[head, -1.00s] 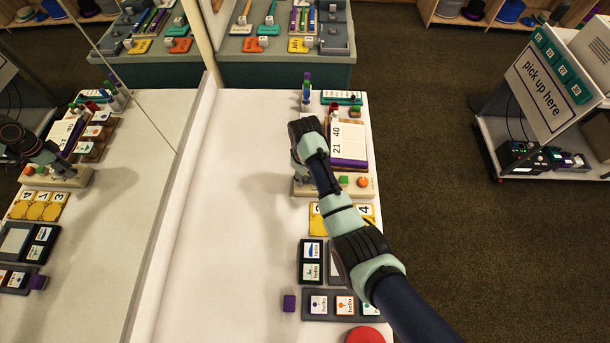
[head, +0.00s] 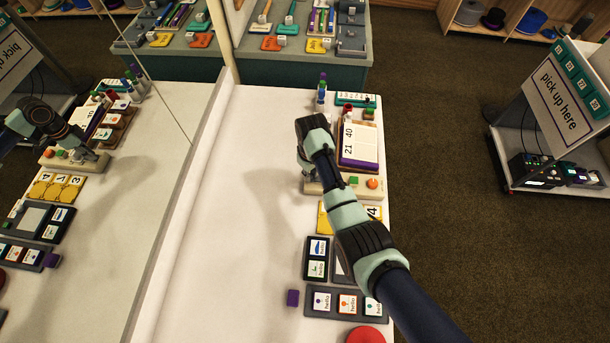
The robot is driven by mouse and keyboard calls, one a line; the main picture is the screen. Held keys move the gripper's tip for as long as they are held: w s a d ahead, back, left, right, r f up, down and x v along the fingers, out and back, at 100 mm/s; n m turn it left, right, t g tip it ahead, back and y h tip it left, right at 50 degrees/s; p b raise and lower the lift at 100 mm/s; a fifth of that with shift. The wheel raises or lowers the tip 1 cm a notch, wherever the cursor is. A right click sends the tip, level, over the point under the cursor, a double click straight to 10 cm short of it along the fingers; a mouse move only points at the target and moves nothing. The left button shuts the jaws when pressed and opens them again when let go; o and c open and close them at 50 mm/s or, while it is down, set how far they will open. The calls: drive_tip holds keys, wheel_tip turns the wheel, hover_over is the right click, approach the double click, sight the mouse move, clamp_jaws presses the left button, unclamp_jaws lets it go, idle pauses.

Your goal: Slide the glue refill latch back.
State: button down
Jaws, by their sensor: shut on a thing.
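A beige base board (head: 330,188) lies along the right side of the white table, with a green block (head: 353,181) and an orange round knob (head: 373,183) on its right part. My gripper (head: 309,174) points down at the board's left end and is shut on a small part there, which I take to be the glue refill latch. The arm's wrist and the fingers cover nearly all of the latch, so its position along its track cannot be seen. The mirror on the left also shows the gripper low over the board.
In front are yellow number cards (head: 374,212), dark card trays (head: 317,259), a purple cube (head: 293,298) and a red disc (head: 366,335). The table's left part is clear up to the mirror.

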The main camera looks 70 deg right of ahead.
drive_tip(key=shift+w, duration=0.1)
drive_tip(key=c, duration=1.1)
unclamp_jaws()
drive_tip(key=shift+w, duration=0.1)
drive_tip(key=shift+r, duration=0.1)
wheel_tip(320, 180, up, 7)
drive_tip(key=shift+r, duration=0.2)
